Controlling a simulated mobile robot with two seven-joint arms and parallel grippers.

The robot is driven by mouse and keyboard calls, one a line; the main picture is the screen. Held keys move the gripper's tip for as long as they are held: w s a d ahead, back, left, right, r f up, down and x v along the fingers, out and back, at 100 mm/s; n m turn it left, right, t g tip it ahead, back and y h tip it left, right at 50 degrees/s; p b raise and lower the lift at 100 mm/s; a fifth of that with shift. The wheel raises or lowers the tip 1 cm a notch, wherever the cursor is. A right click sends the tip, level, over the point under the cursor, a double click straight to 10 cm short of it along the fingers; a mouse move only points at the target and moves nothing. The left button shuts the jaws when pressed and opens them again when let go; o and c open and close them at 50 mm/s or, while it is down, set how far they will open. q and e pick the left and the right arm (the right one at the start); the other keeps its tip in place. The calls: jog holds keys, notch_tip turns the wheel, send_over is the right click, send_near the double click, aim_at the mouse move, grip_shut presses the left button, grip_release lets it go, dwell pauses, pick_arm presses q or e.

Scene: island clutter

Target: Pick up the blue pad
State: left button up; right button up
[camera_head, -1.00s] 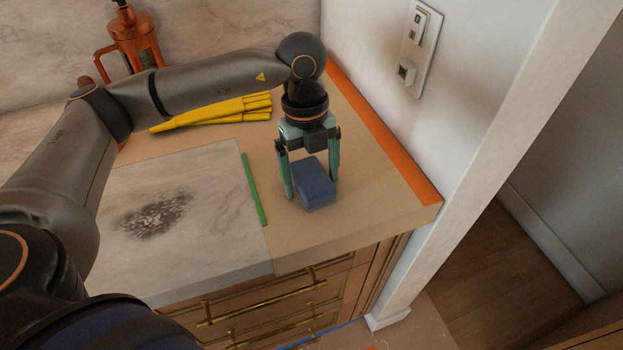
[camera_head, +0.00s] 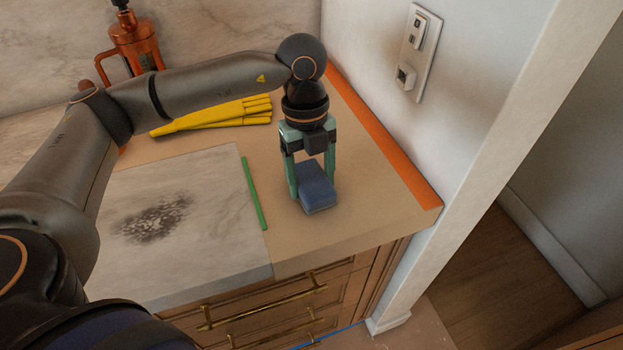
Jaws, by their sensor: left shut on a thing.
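The blue pad (camera_head: 317,188) is a small block at the right end of the counter, near its front edge. My left gripper (camera_head: 312,190) points down over it, with one green finger on each side of the pad. The fingers are shut on the pad. I cannot tell whether the pad's underside touches the counter. My right gripper is not in view.
A green strip (camera_head: 254,193) lies left of the pad, beside a grey marble slab (camera_head: 205,200) with a dark smudge. Yellow gloves (camera_head: 225,116) and a copper press (camera_head: 136,45) are behind. An orange strip (camera_head: 385,140) runs along the wall at right.

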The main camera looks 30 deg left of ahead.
pick_arm(q)
jog(key=shift+r, duration=0.4)
jog(key=s+r, duration=1.2)
jog(key=s, duration=0.2)
jog(key=shift+d+b, duration=0.35)
jog(key=shift+d, duration=0.05)
jog(key=o, duration=0.8)
jog(key=shift+f, duration=0.1)
jog(key=c, duration=0.6)
